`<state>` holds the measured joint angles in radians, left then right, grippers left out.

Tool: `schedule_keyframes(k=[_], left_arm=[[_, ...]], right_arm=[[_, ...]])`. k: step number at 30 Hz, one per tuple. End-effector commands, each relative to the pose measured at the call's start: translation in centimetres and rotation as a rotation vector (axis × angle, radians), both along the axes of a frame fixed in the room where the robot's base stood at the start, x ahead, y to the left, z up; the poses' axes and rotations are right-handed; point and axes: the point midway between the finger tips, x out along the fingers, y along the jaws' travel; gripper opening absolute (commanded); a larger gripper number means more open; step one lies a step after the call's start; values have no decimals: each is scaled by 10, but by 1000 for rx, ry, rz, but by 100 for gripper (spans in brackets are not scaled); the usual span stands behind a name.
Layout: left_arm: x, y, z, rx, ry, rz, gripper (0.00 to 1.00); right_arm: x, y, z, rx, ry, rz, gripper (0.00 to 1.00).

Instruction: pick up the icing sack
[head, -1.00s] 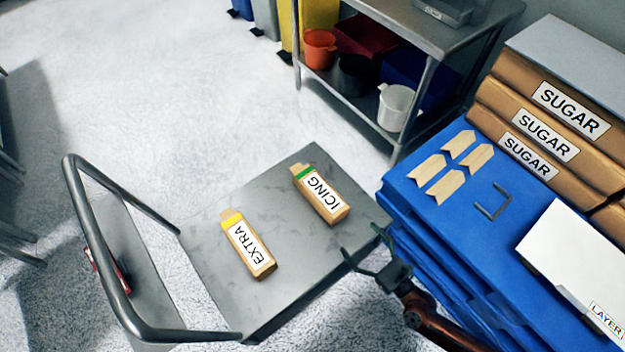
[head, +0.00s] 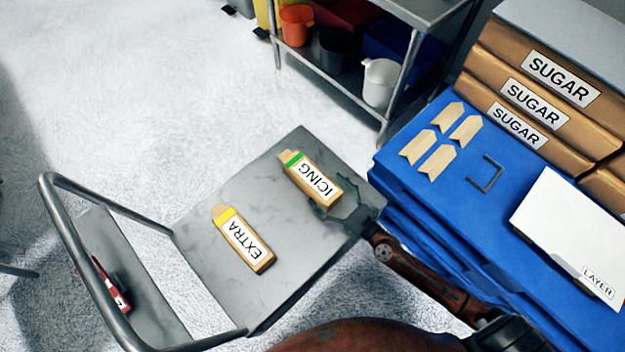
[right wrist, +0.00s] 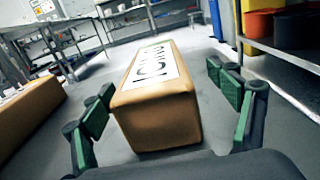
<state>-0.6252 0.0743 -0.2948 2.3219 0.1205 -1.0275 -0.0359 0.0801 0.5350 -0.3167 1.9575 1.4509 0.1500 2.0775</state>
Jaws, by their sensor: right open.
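The icing sack (head: 315,181), a tan block with a green band and a white label, lies on the grey cart's platform (head: 200,262). My right gripper (head: 338,196) is open at the sack's near right end. In the right wrist view the sack (right wrist: 155,105) stands between the spread fingers of the right gripper (right wrist: 168,100), with gaps on both sides. The fingers do not appear to press on it. My left gripper is not in view.
The extra sack (head: 244,240), with a yellow band, lies to the left on the same platform. The cart's handle (head: 75,270) rises at the left. A blue stack (head: 405,195) bearing sugar sacks (head: 535,103) stands right. A metal shelf (head: 400,75) is behind.

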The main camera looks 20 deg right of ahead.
Motion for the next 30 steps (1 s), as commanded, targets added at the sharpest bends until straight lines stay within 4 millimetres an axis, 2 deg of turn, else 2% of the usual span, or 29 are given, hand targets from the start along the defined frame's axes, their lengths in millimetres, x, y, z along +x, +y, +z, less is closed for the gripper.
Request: schedule_keyframes(k=[4, 8, 17, 30], left_arm=[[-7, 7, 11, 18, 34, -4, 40], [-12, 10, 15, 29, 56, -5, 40], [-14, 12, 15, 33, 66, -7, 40], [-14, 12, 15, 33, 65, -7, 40]], right_arm=[[21, 14, 3, 3, -4, -1, 82], [35, 18, 1, 1, -3, -1, 82], [39, 20, -1, 0, 0, -1, 82], [38, 19, -1, 0, -1, -1, 52]])
